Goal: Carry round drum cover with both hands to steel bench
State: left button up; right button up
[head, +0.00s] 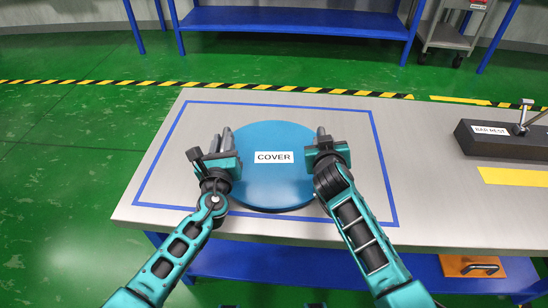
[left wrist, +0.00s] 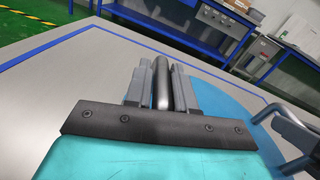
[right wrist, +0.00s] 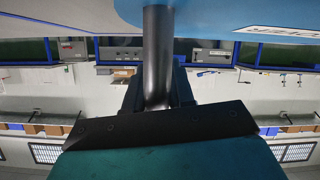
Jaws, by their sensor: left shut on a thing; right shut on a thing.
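The round blue drum cover (head: 270,185) with a white "COVER" label lies over the steel bench (head: 140,212), inside a blue outlined square. Whether it touches the bench top or hangs just above it, I cannot tell. My left gripper (head: 222,142) is at the cover's left side, shut on a dark bar handle (left wrist: 161,85) that shows between its fingers in the left wrist view. My right gripper (head: 322,137) is at the cover's right side, shut on another dark bar handle (right wrist: 157,60) in the right wrist view. The grippers hide parts of the cover's edges.
A dark block labelled "BAR REST" (head: 500,140) stands at the bench's right, near a yellow strip (head: 513,177). A blue-framed table (head: 295,22) and a grey cart (head: 447,38) stand behind. An orange item (head: 470,266) lies on the blue lower shelf.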

pick_arm(q)
grip_shut()
jog(key=shift+d, duration=0.1)
dwell(0.8)
jog(key=shift+r, duration=0.25)
